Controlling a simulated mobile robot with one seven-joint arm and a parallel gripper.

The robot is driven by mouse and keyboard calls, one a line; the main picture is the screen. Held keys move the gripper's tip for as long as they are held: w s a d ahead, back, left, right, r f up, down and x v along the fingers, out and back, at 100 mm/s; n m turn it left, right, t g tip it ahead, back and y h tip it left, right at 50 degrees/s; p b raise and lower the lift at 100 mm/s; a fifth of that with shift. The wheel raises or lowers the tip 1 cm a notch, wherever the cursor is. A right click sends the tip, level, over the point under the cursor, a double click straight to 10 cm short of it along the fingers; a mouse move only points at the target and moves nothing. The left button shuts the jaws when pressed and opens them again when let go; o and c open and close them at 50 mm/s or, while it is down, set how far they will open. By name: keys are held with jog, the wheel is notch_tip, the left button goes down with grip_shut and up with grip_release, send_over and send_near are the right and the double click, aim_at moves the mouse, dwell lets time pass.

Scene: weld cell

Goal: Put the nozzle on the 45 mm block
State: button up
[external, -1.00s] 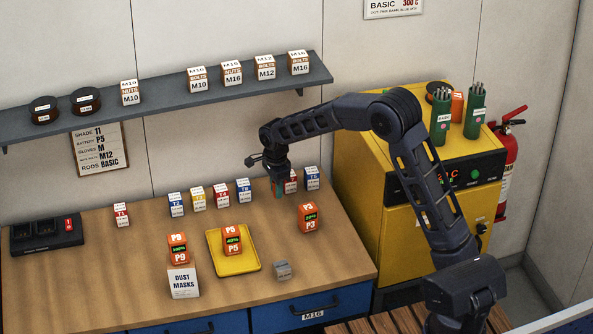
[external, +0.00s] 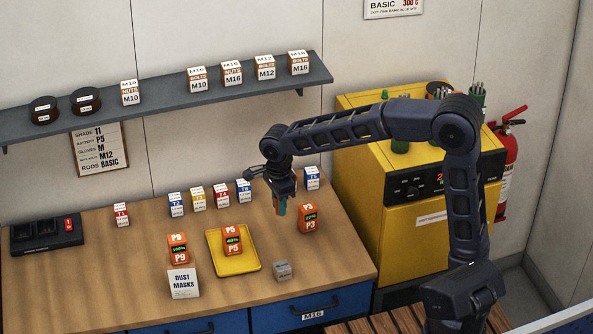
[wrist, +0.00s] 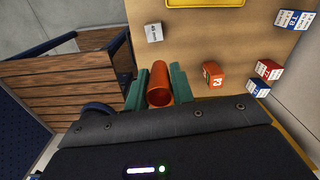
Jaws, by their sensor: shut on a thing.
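My gripper (external: 281,205) is shut on the nozzle, an orange hollow tube that shows clearly between the green fingers in the wrist view (wrist: 160,93). In the external view the fingers mostly hide it. It is held above the back right of the bench, left of and behind the orange P3 battery. The 45 mm block is most likely the small grey cube (external: 282,270) near the bench's front edge; its label is too small to read. It also shows at the top of the wrist view (wrist: 154,32), apart from my gripper, with its top bare.
The orange P3 battery (external: 308,218) stands between my gripper and the bench's right side. A yellow tray (external: 246,267) with a P5 battery lies left of the grey block. Several small labelled boxes line the back. Bench around the grey block is clear.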

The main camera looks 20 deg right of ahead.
aim_at(282, 265)
jog(key=shift+s+r, duration=0.25)
jog(key=shift+s, duration=0.3)
jog(key=f, duration=1.9)
jog(key=shift+s+f, duration=0.2)
jog(key=shift+f, duration=0.2)
jog(key=shift+f, duration=0.1)
jog(key=o, duration=1)
